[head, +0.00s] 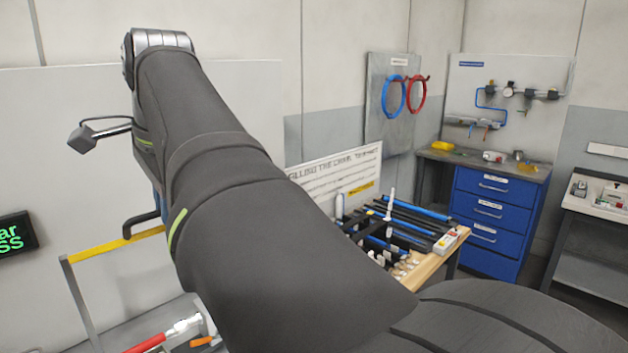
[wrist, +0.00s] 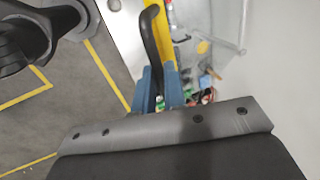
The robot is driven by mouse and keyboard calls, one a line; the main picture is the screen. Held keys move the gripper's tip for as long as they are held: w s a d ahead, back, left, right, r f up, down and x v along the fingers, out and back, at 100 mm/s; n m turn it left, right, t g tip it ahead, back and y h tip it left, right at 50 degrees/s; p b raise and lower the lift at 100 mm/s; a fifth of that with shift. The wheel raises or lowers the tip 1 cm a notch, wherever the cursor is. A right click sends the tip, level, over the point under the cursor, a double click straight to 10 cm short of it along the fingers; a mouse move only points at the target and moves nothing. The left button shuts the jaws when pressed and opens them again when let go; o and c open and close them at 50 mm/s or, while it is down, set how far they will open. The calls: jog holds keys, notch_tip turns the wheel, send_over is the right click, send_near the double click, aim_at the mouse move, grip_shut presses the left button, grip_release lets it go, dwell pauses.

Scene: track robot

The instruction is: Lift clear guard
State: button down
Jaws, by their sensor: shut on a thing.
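The clear guard (head: 85,257) shows at the lower left of the head view as a grey frame with a yellow top bar; its clear panel is hard to make out. A curved black handle (head: 140,219) stands at the bar and partly passes behind my arm. The handle also shows in the wrist view (wrist: 150,38), running down between the blue fingers of my gripper (wrist: 160,85). My gripper is shut on this handle. In the head view, my arm hides most of the gripper and the right side of the guard.
Red and orange parts (head: 147,344) lie low behind the guard. A dark screen with green letters (head: 16,236) is at the far left. A wooden bench (head: 428,268) with blue and black bars stands right of my arm, with a blue drawer cabinet (head: 492,215) behind it.

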jog(key=shift+w+a+r, duration=0.15)
jog(key=shift+r, duration=0.25)
jog(key=w+a+r, duration=0.3)
jog(key=r, duration=0.2)
jog(key=shift+r, duration=0.15)
dwell(0.5)
jog(key=w+a+r, duration=0.3)
jog(key=r, duration=0.1)
jog(key=shift+w+a+r, duration=0.2)
jog(key=shift+w+a, duration=0.2)
dwell(0.3)
